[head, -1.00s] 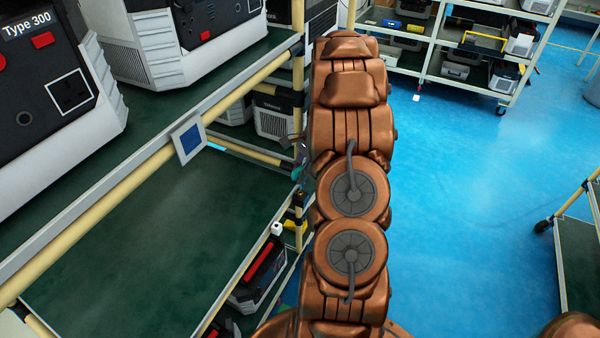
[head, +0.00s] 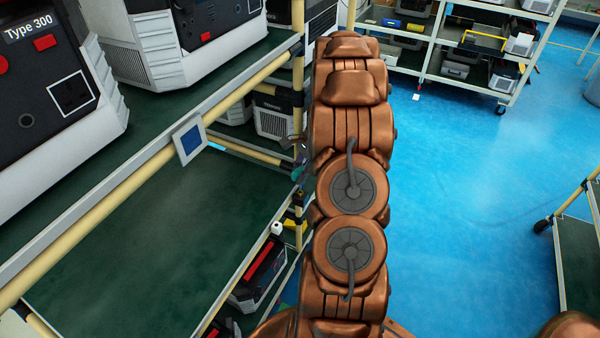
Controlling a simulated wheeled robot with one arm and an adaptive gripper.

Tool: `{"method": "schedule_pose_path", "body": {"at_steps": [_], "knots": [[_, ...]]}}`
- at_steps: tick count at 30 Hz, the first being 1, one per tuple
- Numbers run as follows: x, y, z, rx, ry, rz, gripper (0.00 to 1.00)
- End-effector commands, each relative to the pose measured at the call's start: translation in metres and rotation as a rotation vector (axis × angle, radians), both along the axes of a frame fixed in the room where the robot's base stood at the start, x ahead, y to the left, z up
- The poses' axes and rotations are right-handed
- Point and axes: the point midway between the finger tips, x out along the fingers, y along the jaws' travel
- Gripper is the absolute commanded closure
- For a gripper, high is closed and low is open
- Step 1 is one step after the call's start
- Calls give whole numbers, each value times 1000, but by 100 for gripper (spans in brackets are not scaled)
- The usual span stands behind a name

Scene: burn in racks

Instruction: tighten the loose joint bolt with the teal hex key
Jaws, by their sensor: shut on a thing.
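My copper-coloured arm hides most of my gripper (head: 300,157). Only a small dark part of it shows at the arm's left edge, beside the rack's upright post. A small teal piece, which looks like the hex key (head: 298,173), shows just below it, and my gripper is shut on it. The key's tip and any contact with a bolt cannot be made out. The loose joint bolt cannot be picked out; the rack joints near my gripper are small and partly behind my arm.
The near rack (head: 150,165) has cream tubes and green shelves, with a Type 300 unit (head: 60,100) on top. A blue-and-white tag (head: 189,140) hangs on its rail. Another rack (head: 455,55) stands at the back.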

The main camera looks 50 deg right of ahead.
Motion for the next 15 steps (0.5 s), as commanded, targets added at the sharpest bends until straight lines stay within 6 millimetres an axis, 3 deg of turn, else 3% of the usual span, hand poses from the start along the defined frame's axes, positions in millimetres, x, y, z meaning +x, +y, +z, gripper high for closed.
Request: {"method": "schedule_pose_path", "body": {"at_steps": [15], "knots": [[0,0,-9,0,0,0,100]]}}
